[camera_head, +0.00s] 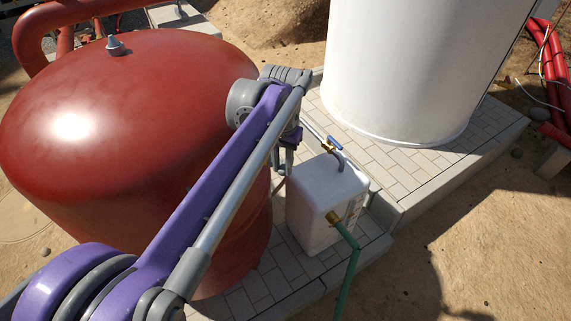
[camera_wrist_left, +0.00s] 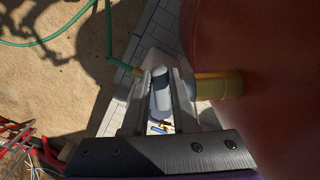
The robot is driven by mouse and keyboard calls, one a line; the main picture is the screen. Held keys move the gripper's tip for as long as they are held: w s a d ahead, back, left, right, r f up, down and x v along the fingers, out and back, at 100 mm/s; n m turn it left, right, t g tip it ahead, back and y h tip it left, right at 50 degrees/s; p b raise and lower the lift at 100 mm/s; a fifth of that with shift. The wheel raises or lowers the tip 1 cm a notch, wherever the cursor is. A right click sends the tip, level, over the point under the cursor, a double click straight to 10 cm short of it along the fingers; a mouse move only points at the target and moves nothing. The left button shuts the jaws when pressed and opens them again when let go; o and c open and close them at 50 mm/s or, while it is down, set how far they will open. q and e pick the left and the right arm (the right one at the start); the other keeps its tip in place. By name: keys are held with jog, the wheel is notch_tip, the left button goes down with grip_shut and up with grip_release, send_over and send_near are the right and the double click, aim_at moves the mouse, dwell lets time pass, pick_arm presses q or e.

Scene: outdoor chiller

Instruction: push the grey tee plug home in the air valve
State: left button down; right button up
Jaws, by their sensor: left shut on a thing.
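My left gripper (camera_head: 287,158) is beside the right flank of the red tank, above the white box. In the left wrist view its two fingers (camera_wrist_left: 162,80) are shut on a grey cylindrical piece, which looks like the grey tee plug (camera_wrist_left: 161,92). A brass fitting (camera_wrist_left: 218,85), which may be the air valve, sticks out from the red tank just right of the right finger. The plug is apart from its open end as far as I can see. The plug and this fitting are hidden or too small in the head view. My right gripper is not in view.
The red tank (camera_head: 120,130) fills the left side, with a grey fitting (camera_head: 115,45) on top. A white box (camera_head: 318,205) with a blue-handled valve (camera_head: 334,143) and green hose (camera_head: 347,265) stands on paving. A white tank (camera_head: 405,70) is behind.

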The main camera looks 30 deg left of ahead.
pick_arm(q)
jog(key=c, duration=0.6)
grip_release()
jog(key=o, duration=0.5)
jog(key=shift+d, duration=0.1)
jog(key=shift+c, duration=0.2)
jog(key=shift+r, duration=0.1)
